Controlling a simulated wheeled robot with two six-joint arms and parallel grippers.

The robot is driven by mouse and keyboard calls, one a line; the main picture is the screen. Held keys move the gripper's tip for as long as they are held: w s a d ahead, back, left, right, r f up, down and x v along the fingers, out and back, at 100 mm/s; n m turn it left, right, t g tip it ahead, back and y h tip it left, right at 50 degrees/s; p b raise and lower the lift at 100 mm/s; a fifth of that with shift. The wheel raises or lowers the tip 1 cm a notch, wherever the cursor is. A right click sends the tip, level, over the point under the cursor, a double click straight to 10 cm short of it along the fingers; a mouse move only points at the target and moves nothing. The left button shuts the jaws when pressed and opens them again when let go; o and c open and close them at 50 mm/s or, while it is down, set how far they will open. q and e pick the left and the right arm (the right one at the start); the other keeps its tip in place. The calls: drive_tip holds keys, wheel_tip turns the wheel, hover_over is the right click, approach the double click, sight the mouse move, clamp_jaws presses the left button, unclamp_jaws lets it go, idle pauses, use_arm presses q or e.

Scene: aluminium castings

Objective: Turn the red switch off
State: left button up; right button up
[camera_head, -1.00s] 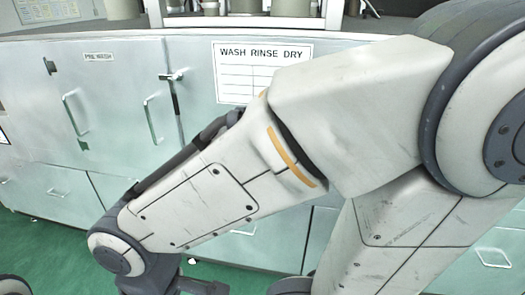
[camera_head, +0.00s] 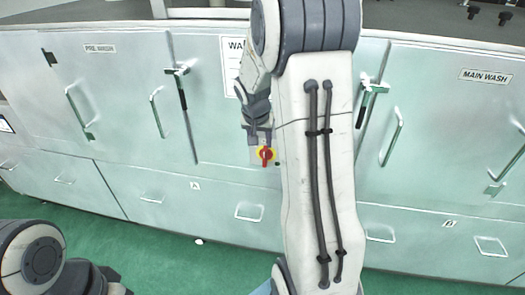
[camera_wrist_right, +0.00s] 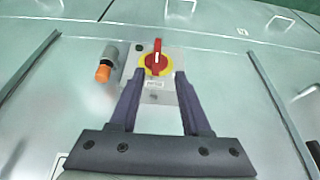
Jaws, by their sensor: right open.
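The red switch (camera_head: 265,155) has a red handle on a yellow disc and sits on the cabinet front, just below my right gripper (camera_head: 258,132) in the head view. In the right wrist view the red switch (camera_wrist_right: 156,62) is on a grey plate, its handle upright in the picture. My right gripper (camera_wrist_right: 159,78) is open and empty. Its two dark fingers point at the plate, one to each side of the yellow disc's lower part; I cannot tell whether they touch it. Part of my left arm shows at the lower left of the head view, without its fingers.
A grey fitting with an orange tip (camera_wrist_right: 103,72) stands beside the switch plate. The cabinet front has door handles (camera_head: 391,137), latches (camera_head: 181,85) and drawer handles (camera_head: 249,212).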

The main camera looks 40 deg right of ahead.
sight(265, 156)
drive_tip(key=x, duration=1)
drive_tip(key=shift+d+f+p, duration=0.2)
drive_tip(key=shift+d+p, duration=0.1)
drive_tip(key=shift+d, duration=0.05)
clamp_jaws()
